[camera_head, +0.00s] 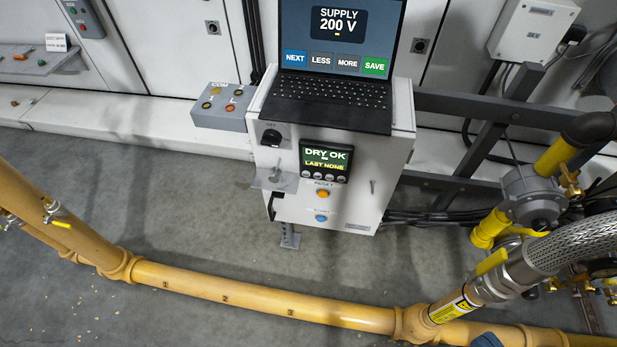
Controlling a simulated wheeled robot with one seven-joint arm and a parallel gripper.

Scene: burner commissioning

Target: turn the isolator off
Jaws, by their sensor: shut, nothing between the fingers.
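The likely isolator is a black rotary knob (271,137) at the upper left of the white cabinet's (350,205) front face. A small label above it seems to read OFF, but the print is too small to be sure. I cannot tell which way the knob points. My gripper is not in view, and nothing touches the knob.
A grey bracket (275,180) juts out under the knob. A laptop (335,60) tops the cabinet. A yellow pipe (260,302) crosses in front; floor between is clear.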

